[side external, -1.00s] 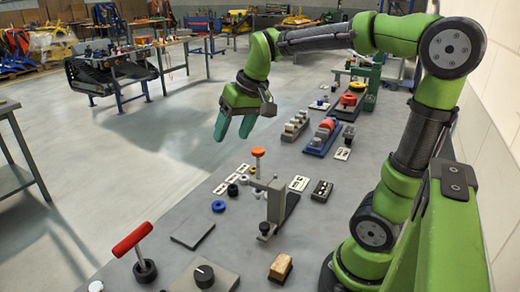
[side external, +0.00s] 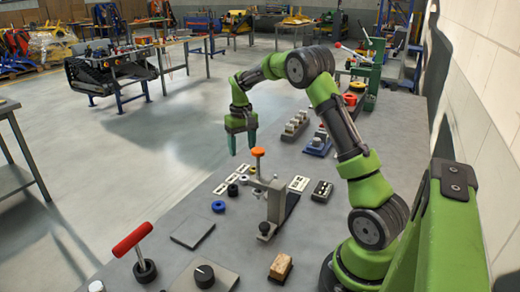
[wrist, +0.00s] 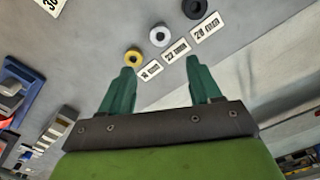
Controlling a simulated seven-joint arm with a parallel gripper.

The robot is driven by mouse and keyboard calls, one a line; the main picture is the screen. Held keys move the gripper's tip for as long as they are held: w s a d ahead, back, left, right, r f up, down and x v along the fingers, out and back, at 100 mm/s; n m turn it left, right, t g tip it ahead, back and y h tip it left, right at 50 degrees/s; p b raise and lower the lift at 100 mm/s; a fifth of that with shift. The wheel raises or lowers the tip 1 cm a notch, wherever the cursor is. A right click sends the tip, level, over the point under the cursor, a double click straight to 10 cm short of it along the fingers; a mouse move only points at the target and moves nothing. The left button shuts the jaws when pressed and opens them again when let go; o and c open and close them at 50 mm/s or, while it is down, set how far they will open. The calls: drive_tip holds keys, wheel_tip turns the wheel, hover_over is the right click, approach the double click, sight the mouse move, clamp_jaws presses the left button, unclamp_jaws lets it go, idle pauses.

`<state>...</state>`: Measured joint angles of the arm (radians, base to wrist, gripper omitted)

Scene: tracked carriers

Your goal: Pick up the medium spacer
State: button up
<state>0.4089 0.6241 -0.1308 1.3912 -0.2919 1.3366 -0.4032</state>
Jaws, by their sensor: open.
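Three ring spacers lie in a row on the bench beside number labels. In the wrist view they are a brass-yellow ring (wrist: 133,57), a silver-white ring (wrist: 160,36) in the middle, and a black ring (wrist: 194,8) at the top edge. The middle ring, by the 22 mm label (wrist: 176,50), appears to be the medium spacer; it also shows in the side view (side external: 243,180). My gripper (wrist: 160,68) is open and empty, its green fingers apart. In the side view my gripper (side external: 242,152) points down, above and beyond the row.
A post with an orange knob (side external: 258,152) and a grey clamp-like stand (side external: 272,200) rise close to the spacers. A red T-handle (side external: 132,240) and a wooden block (side external: 281,267) stand at the front.

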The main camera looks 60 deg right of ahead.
sight(244, 180)
wheel_tip(244, 180, down, 11)
drive_tip(key=shift+a+r, duration=0.1)
drive_tip(key=shift+a, duration=0.05)
idle(0.4)
drive_tip(key=shift+c, duration=0.3)
